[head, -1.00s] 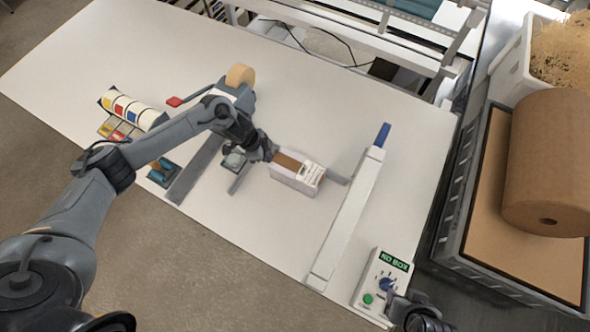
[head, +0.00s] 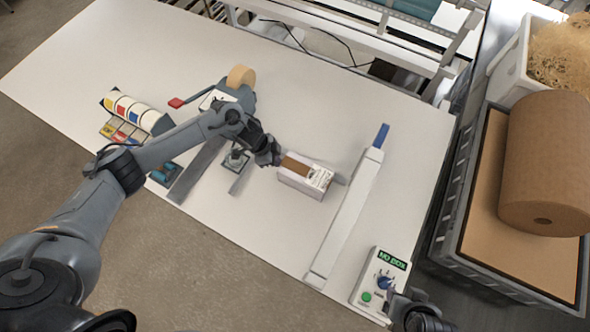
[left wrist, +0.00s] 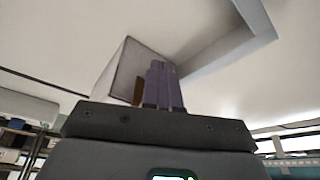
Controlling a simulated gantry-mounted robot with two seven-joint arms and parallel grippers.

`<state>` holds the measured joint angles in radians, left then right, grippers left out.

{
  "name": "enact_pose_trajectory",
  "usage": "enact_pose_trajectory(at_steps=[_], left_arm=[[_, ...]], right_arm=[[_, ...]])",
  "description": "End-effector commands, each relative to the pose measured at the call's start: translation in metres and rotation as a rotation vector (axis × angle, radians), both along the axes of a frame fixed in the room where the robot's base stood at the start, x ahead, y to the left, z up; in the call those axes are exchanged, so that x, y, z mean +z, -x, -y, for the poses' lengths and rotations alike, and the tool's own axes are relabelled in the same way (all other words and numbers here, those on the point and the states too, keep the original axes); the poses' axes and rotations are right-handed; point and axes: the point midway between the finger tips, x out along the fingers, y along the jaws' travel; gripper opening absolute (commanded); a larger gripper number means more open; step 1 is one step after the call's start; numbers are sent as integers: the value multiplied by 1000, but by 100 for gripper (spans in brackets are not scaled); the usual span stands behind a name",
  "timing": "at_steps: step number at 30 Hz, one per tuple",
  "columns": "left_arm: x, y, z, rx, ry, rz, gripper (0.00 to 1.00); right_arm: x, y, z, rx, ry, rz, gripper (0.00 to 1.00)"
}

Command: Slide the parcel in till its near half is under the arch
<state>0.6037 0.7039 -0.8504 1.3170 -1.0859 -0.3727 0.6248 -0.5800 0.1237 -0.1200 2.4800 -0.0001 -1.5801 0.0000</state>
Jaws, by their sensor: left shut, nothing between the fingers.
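The parcel (head: 304,178) is a pale box with a brown strip and a printed label on top, lying on the white table. The arch appears to be the long white beam (head: 347,215) with a blue end, to the parcel's right; a small gap shows between them. My left gripper (head: 275,158) is shut and empty at the parcel's left end. In the left wrist view, its closed fingers (left wrist: 163,85) stand close against the parcel (left wrist: 128,68); contact is hard to tell. My right gripper (head: 408,306) is at the lower right, its jaws unclear.
A grey rail (head: 200,168) lies left of the parcel. A tape roll (head: 241,76), a label-roll holder (head: 135,110) and a control box (head: 380,280) reading "NO BOX" stand on the table. A crate (head: 447,255) with a brown paper roll (head: 545,160) is at right.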

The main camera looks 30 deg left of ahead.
Motion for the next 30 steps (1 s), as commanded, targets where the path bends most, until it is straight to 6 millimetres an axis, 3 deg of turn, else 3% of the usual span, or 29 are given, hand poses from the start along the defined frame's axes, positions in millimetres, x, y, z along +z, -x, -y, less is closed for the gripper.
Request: enact_pose_trajectory(at_steps=[13,30], left_arm=[[0,0,3,0,0,-1,0],[0,0,30,-1,1,-2,0]], right_arm=[[1,0,0,1,1,0,43],[12,0,-2,-6,-8,0,43]])
